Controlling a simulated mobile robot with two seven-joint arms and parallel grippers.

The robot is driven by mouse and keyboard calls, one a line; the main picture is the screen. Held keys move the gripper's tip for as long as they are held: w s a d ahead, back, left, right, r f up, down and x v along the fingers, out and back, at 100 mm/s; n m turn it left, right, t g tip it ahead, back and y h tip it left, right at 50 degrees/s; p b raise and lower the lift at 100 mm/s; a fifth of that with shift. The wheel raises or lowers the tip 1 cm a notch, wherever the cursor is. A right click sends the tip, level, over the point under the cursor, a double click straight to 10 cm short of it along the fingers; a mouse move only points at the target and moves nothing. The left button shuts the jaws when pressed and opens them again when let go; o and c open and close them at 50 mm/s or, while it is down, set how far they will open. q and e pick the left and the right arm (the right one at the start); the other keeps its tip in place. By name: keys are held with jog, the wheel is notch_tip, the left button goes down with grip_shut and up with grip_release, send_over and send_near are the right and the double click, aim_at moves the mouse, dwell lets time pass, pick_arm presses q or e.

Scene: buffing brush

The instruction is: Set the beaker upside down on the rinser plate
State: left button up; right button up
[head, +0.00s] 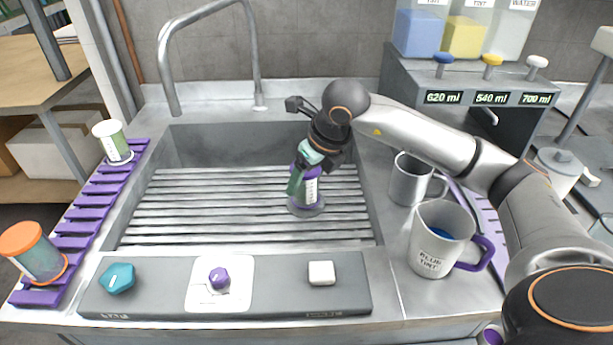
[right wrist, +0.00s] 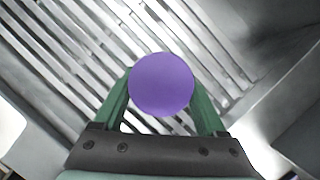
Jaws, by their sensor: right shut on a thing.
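My right gripper (head: 303,182) is shut on a beaker (head: 307,205) with a purple base and a pale label. The purple base faces up and the wide clear rim faces down, so the beaker is upside down. In the right wrist view the round purple base (right wrist: 161,84) sits between the green fingers. The beaker is over the right part of the slatted metal plate (head: 200,205) in the sink, which I take for the rinser plate. I cannot tell whether the rim touches the slats. My left gripper is not in view.
A purple rack (head: 88,207) at left holds an orange-topped beaker (head: 32,252) and a white-topped one (head: 113,141). A steel mug (head: 408,180) and a "Blue Tint" mug (head: 430,245) stand right of the sink. The faucet (head: 215,12) arches behind; a control panel (head: 160,300) lies in front.

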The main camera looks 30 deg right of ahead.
aim_at(315, 173)
pick_arm(q)
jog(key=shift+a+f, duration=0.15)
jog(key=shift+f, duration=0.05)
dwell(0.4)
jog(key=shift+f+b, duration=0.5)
jog(key=shift+b, duration=0.15)
pick_arm(e)
jog(key=shift+f, duration=0.55)
jog(key=o, duration=1.3)
jog(key=shift+s, duration=0.1)
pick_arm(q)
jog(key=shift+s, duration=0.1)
pick_arm(e)
jog(key=shift+o, duration=0.2)
jog(key=shift+r, duration=0.3)
jog(key=v, duration=0.5)
jog(key=shift+s+r+p, duration=0.1)
jog(key=shift+r+p, duration=0.15)
jog(key=shift+p, duration=0.05)
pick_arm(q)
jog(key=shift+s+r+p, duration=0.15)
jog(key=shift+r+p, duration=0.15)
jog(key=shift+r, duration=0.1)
pick_arm(e)
jog(key=v, duration=0.6)
jog(key=shift+s+r, duration=0.15)
jog(key=shift+s, duration=0.05)
